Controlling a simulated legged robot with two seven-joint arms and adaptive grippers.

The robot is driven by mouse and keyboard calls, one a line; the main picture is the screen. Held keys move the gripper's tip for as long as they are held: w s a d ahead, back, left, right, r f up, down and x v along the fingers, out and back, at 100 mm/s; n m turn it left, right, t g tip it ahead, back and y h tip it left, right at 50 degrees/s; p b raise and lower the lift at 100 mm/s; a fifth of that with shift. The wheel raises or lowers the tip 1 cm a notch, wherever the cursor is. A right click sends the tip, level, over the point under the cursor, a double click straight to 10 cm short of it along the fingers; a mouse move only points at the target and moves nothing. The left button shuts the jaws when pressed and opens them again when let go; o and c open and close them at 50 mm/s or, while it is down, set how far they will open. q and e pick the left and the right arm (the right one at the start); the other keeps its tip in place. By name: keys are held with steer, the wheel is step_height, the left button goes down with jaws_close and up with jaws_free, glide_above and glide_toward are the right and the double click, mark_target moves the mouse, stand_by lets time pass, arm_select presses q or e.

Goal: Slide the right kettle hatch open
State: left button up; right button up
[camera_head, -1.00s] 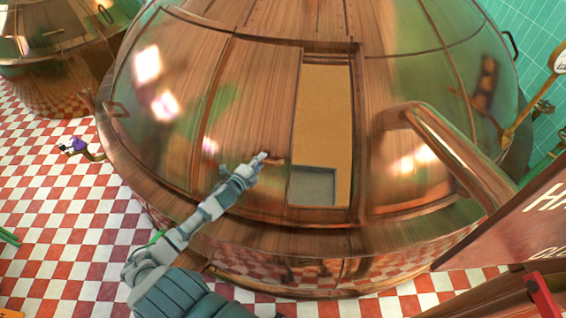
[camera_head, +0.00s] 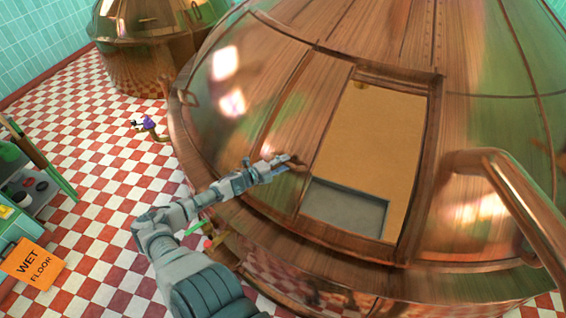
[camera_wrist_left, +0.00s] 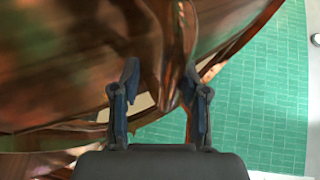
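The large copper kettle (camera_head: 470,120) fills the right and middle of the head view. Its hatch panel (camera_head: 312,105) stands left of a tall opening (camera_head: 370,145), which shows a tan inside and a grey patch at the bottom. A small copper handle (camera_head: 298,163) sits near the panel's right edge. My left gripper (camera_head: 279,167) is at this handle. In the left wrist view, the fingers of my left gripper (camera_wrist_left: 162,78) stand apart, with a copper handle part (camera_wrist_left: 179,60) between them; contact is unclear. My right gripper is not in view.
A thick copper pipe (camera_head: 510,195) arches at the kettle's right. A second copper kettle (camera_head: 140,60) stands at the back left. An orange wet floor sign (camera_head: 33,264) and a shelf (camera_head: 35,180) are at the left. The checkered floor (camera_head: 105,165) between is mostly clear.

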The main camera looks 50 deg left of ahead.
arm_select(q)
steer(key=shift+w+d+r, duration=0.1)
steer(key=shift+d+r, duration=0.1)
steer(key=shift+r, duration=0.15)
steer(key=s+a+r, duration=0.1)
steer(key=s, duration=1.1)
steer(key=shift+r, duration=0.2)
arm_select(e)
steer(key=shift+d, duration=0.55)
arm_select(q)
steer(key=shift+w+a, duration=0.1)
steer(key=shift+a, duration=0.05)
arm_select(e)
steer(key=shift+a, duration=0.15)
